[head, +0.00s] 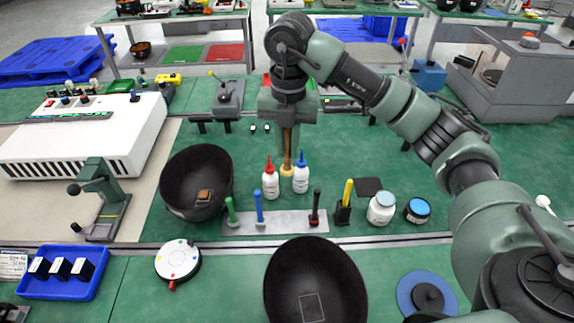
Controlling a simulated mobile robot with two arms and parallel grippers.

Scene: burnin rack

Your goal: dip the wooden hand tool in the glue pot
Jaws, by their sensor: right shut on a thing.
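My right gripper (287,118) points down at the middle of the bench and is shut on the wooden hand tool (287,145). The tool hangs upright, a brown shaft with a wider tan lower end between a red-capped white bottle (270,184) and a blue-capped white bottle (301,179). The bottles partly hide that end, and I cannot tell whether it touches the bench. Right of it stand a white jar with a pale blue top (381,209) and a dark jar with a blue top (417,211). I cannot tell which vessel is the glue pot. My left gripper is not in view.
A metal strip (250,225) with green, blue and red-black handled tools lies in front of the bottles. A black bowl (196,183) stands left, another (315,284) in front. A yellow-handled tool stands in a black holder (343,213). A blue tray (64,272) is front left.

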